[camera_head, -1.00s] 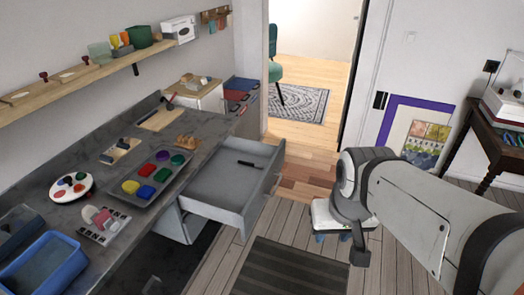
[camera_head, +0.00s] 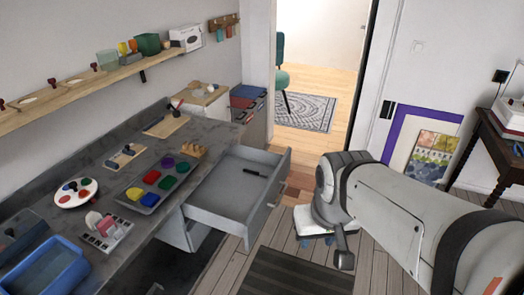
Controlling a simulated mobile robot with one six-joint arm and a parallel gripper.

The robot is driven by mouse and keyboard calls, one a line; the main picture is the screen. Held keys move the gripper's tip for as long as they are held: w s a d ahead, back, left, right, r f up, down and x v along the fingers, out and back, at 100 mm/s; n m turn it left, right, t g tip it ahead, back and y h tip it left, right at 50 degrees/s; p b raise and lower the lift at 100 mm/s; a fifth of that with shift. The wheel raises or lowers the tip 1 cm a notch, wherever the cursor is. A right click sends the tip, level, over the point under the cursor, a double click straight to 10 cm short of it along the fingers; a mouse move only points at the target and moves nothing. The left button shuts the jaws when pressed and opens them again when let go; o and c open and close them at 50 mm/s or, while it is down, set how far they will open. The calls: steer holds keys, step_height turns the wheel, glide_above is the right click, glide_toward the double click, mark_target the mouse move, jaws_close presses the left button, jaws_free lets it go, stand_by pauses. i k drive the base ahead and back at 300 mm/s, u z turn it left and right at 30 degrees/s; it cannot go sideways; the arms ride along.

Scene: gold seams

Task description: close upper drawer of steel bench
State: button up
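The steel bench (camera_head: 120,228) runs along the left wall with a grey top. Its upper drawer (camera_head: 213,208) is pulled well out toward the right and holds one small dark object (camera_head: 255,173). The drawer's front panel faces right, with a handle (camera_head: 271,205) on it. My arm comes in from the right edge, and its end part is to the right of the drawer front, apart from it in the picture. My gripper (camera_head: 344,259) shows only as a dark piece pointing down; its fingers cannot be made out.
A stool (camera_head: 312,222) stands behind my arm. A dark striped mat (camera_head: 290,274) lies on the floor before the bench. A paint tray (camera_head: 150,199) and a blue bin (camera_head: 45,270) sit on the bench top. A dark table (camera_head: 490,150) stands at the right. The doorway at the back is open.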

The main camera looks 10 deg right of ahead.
mark_target(234, 201)
steer(key=i, duration=0.9)
steer(key=z, duration=0.45)
steer(key=k, duration=1.3)
steer(key=u, duration=0.55)
steer(key=i, duration=1)
steer(key=u, duration=0.1)
